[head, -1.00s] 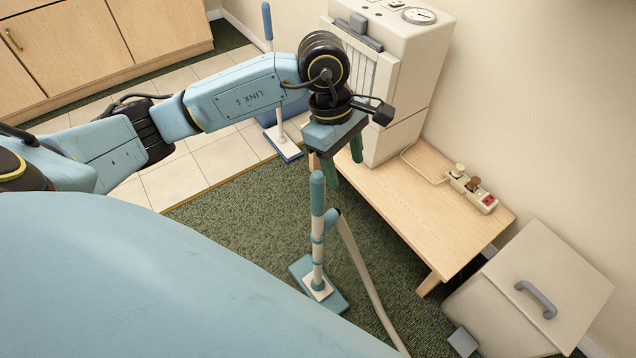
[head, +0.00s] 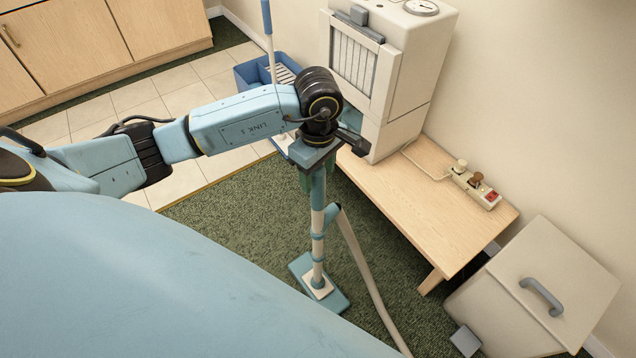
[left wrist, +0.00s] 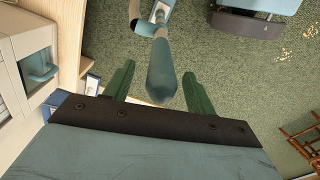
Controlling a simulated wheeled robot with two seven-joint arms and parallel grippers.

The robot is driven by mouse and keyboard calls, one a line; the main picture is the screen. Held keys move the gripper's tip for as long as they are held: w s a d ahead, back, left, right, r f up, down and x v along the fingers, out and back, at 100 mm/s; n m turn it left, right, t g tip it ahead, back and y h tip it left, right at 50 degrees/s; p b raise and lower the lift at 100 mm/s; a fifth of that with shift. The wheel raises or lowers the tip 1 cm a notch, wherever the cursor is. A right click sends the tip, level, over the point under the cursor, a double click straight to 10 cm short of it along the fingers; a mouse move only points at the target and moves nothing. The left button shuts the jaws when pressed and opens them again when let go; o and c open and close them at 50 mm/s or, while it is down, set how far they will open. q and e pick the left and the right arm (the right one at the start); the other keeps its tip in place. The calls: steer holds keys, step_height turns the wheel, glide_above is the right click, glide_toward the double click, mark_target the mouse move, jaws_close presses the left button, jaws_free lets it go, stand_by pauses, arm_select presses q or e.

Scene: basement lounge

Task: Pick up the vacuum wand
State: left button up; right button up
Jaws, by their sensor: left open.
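The vacuum wand (head: 317,222) stands upright on the green carpet, with a teal handle, a white tube, a flat teal and white floor head (head: 319,284) and a pale hose (head: 362,262). My left gripper (head: 309,181) is at the top of its handle, pointing down. In the left wrist view the green fingers (left wrist: 158,88) are spread wide, with the teal handle (left wrist: 161,75) between them and a gap on each side. The gripper is open and holds nothing. The right gripper is not in view.
A wooden bench (head: 440,222) bearing a cream heater-like cabinet (head: 400,75) and a power strip (head: 474,186) stands close to the right of the wand. A lidded bin (head: 535,285) is at lower right. A blue crate (head: 254,74) and another blue-handled pole (head: 269,40) are behind.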

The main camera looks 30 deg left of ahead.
arm_select(q)
steer(key=shift+f+b, duration=0.3)
steer(key=shift+f, duration=1.25)
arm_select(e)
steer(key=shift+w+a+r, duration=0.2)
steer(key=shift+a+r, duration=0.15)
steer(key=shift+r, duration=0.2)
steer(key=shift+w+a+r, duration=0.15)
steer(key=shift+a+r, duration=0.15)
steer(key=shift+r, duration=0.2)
arm_select(q)
steer(key=shift+c, duration=0.2)
steer(key=shift+r, duration=0.15)
jaws_close()
